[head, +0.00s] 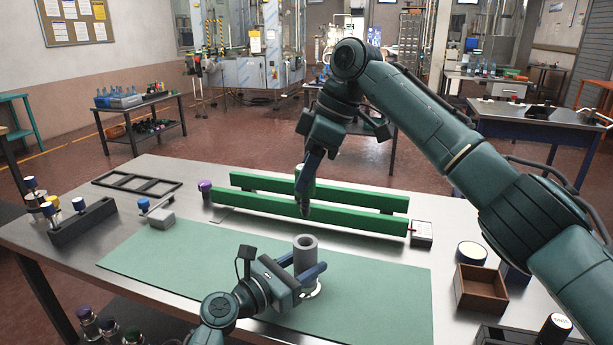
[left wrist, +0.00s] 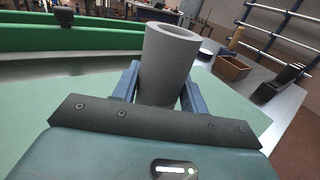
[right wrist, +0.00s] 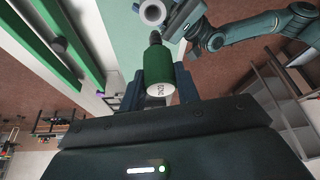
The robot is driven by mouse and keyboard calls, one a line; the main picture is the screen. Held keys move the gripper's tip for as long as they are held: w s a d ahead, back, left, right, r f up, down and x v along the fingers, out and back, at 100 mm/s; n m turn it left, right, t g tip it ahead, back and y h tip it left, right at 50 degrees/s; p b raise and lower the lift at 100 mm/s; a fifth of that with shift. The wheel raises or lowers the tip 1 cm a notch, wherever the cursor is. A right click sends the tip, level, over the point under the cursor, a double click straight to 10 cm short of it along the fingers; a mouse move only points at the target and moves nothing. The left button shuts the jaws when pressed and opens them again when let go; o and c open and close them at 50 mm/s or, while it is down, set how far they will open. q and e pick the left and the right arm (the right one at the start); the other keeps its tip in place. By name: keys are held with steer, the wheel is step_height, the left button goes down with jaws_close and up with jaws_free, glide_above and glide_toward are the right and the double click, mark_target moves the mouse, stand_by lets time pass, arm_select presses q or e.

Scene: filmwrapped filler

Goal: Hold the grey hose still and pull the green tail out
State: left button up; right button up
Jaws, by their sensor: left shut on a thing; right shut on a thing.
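The grey hose (head: 305,258) is a short, thick, hollow tube standing upright on the green mat (head: 205,250). My left gripper (head: 302,268) is shut around its sides; in the left wrist view the hose (left wrist: 168,65) sits between the blue fingers, its open top showing. The green tail (right wrist: 158,68) is a green cylinder with a white lettered end and a dark narrow tip. My right gripper (right wrist: 160,92) is shut on it. In the head view the tail (head: 303,182) is partly hidden by the fingers, above the hose and apart from it.
Two long green rails (head: 330,196) lie behind the mat. A dark rack (head: 83,222) and a black frame (head: 137,185) are at the left. The mat's left part is clear.

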arm_select(q)
steer(key=shift+f, duration=0.15)
arm_select(e)
steer(key=shift+r, duration=0.2)
arm_select(q)
steer(key=o, duration=1.5)
